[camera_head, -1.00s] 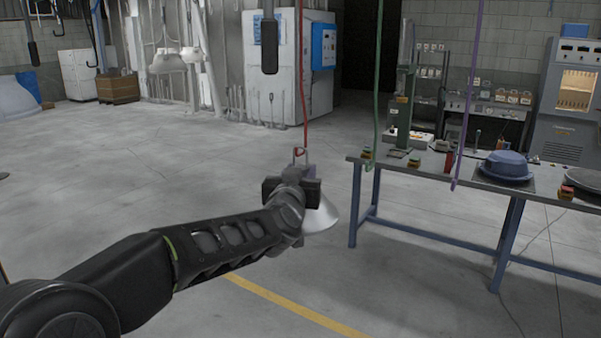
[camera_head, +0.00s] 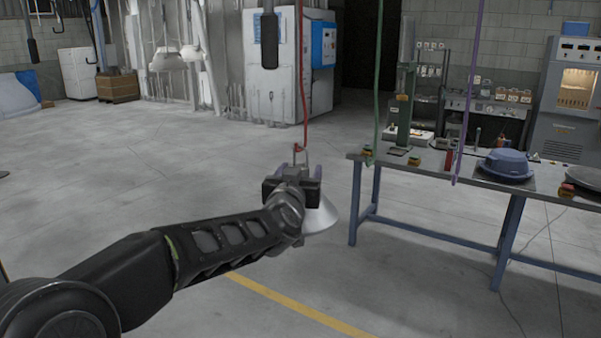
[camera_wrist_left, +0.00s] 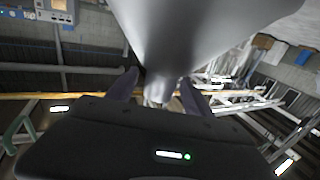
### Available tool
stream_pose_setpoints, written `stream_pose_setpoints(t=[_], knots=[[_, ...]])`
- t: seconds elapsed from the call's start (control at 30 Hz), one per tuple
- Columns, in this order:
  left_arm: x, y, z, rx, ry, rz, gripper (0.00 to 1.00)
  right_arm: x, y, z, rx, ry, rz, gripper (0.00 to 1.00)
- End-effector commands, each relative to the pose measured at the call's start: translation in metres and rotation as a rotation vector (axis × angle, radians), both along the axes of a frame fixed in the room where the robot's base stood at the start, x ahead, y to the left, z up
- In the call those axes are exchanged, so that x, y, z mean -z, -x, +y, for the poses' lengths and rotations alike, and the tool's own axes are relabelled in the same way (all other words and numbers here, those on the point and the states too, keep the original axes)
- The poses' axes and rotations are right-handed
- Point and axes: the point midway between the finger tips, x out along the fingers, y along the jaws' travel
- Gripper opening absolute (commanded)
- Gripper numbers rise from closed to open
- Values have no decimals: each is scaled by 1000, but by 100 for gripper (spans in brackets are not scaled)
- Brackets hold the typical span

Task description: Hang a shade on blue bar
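A pale grey cone-shaped shade (camera_head: 322,216) shows beyond my left gripper (camera_head: 298,172), partly hidden by my wrist. Its top loop (camera_head: 300,156) meets the hook at the lower end of a thin red bar (camera_head: 304,90), and it appears to hang there. The left gripper's purple fingers stand apart on both sides of the shade's neck. In the left wrist view the shade (camera_wrist_left: 200,35) fills the top, with its narrow neck between the spread fingers (camera_wrist_left: 158,92) and gaps beside it. No blue bar is clearly identifiable. My right gripper is not in view.
A green bar (camera_head: 378,70) and a purple bar (camera_head: 467,90) hang over the workbench (camera_head: 440,176) on the right. The bench holds a blue basin (camera_head: 506,165). White shades (camera_head: 168,60) hang far left. Floor left is clear.

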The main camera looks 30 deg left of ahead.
Motion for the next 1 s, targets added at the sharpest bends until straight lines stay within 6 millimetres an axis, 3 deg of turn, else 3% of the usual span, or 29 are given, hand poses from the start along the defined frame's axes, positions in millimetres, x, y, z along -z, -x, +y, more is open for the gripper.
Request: stream_pose_setpoints(t=[0.37, 0.8, 1.0], knots=[[1, 4, -2, 0, 0, 1, 62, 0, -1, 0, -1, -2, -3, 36], [0, 63, -28, 0, 1, -1, 62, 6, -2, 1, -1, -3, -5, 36], [1, 72, -32, 0, 0, 1, 62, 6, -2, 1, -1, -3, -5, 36]])
